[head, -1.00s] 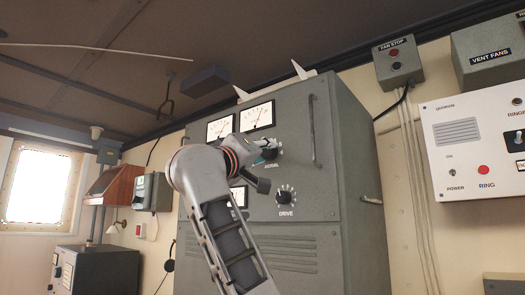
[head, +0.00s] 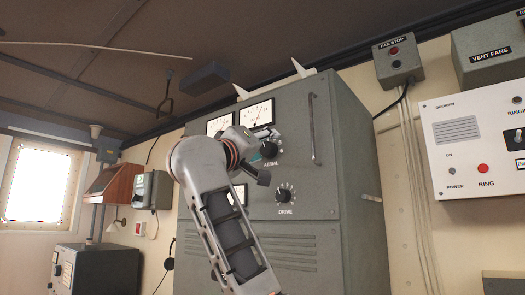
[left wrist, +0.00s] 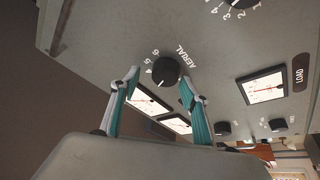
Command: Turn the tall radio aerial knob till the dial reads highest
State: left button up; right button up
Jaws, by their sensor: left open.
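The tall radio is a grey cabinet (head: 345,150) with its black AERIAL knob (left wrist: 165,70) on the front panel. In the head view the knob is partly hidden by my left gripper (head: 268,142). In the left wrist view my left gripper (left wrist: 159,80) is open, with one teal fingertip on each side of the knob; I cannot tell whether they touch it. A white dial (head: 257,115) stands above the knob, and a second dial (head: 219,125) lies to its left. Their needles are too small to read surely. My right gripper is not in view.
The DRIVE knob (head: 286,193) sits below the AERIAL knob. A vertical handle (head: 315,130) stands out from the panel at right. A LOAD meter (left wrist: 264,88) shows in the left wrist view. A white ring panel (head: 470,140) hangs on the wall to the right.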

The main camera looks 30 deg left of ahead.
aim_at(268, 113)
pick_arm(q)
notch_tip(268, 113, up, 9)
dwell(0.3)
